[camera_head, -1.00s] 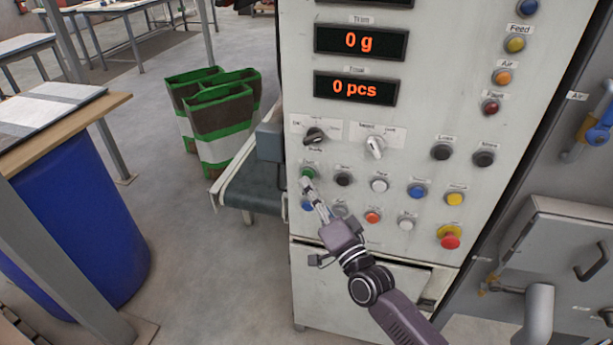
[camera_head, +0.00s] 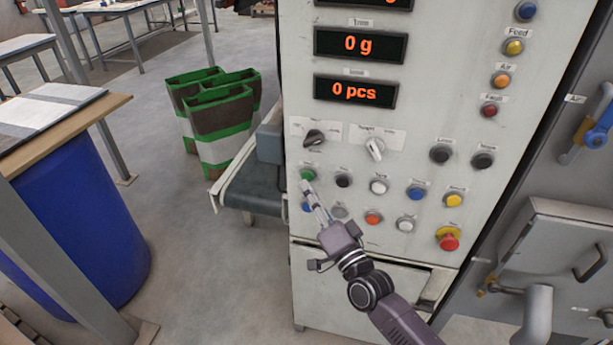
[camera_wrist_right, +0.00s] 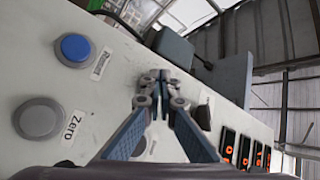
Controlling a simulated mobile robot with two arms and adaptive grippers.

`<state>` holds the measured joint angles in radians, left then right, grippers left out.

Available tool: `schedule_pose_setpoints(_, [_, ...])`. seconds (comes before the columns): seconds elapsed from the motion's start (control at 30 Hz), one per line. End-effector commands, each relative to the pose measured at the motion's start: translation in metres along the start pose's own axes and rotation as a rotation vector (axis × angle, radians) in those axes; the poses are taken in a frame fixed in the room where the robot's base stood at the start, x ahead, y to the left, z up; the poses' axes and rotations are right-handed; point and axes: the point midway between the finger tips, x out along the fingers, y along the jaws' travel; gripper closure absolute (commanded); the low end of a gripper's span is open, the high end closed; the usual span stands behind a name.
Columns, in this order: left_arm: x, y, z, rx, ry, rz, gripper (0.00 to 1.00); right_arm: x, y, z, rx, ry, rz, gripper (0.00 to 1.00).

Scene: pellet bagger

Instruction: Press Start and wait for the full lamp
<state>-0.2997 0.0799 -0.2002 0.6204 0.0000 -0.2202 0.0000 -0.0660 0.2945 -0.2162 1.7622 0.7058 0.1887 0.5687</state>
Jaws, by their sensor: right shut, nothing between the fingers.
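The green button (camera_head: 308,174), at the left end of the upper button row, has a label too small to read. My right gripper (camera_head: 305,187) is shut and empty, its tips just below the green button. A small gap seems to show, but contact is hard to judge. In the right wrist view the shut fingers (camera_wrist_right: 158,82) point along the panel, and the green button cannot be made out. Yellow Feed (camera_head: 514,47), orange Air (camera_head: 501,80) and red Fault (camera_head: 490,110) lamps run down the right side. No lamp label reading Full is legible. My left gripper is out of view.
Rotary switches (camera_head: 375,148) and several other buttons surround the gripper, with a red mushroom button (camera_head: 449,241) lower right. Blue (camera_wrist_right: 75,50) and grey Zero (camera_wrist_right: 38,119) buttons are close in the wrist view.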

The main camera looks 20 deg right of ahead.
Motion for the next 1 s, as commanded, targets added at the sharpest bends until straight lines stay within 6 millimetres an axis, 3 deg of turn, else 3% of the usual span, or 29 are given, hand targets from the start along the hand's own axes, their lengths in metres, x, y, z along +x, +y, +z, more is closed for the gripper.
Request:
schedule_pose_setpoints(0.23, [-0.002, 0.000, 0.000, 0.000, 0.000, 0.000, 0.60, -0.003, -0.002, 0.002, 0.001, -0.001, 0.000, 1.00])
schedule_pose_setpoints(0.7, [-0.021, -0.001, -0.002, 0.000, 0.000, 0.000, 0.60, -0.035, -0.026, 0.025, 0.000, -0.001, 0.000, 1.00])
schedule_pose_setpoints(1.0, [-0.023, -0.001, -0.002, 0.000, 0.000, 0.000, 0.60, -0.042, -0.030, 0.031, 0.000, 0.000, 0.000, 1.00])
